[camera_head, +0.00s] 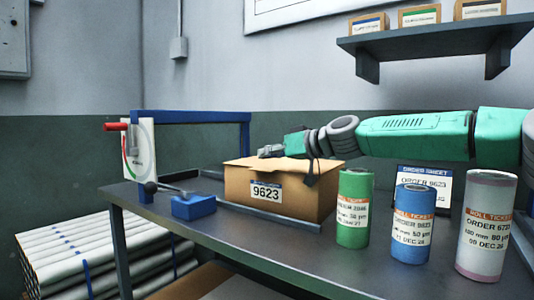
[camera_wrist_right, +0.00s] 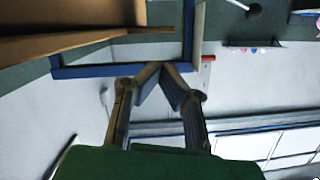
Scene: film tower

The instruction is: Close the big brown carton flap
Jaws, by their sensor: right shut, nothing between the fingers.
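The brown carton (camera_head: 238,190) stands on the dark table with a white label reading 9623 on its front. Its light tan top flap (camera_head: 240,163) shows along the upper edge, lying low and seemingly slightly raised; its exact angle is hard to tell. My right gripper (camera_head: 262,152) reaches in from the right, just above the carton top, shut and empty. Whether it touches the flap is unclear. In the right wrist view my right gripper's fingertips (camera_wrist_right: 163,68) meet, and brown carton panels (camera_wrist_right: 70,42) fill the upper left. My left gripper is not in view.
A green roll (camera_head: 353,210), a blue roll (camera_head: 412,225) and a white roll (camera_head: 486,228) stand in front of my right arm. A blue frame (camera_head: 190,116) with a gauge rises behind left. A blue block (camera_head: 193,208) lies left of the carton.

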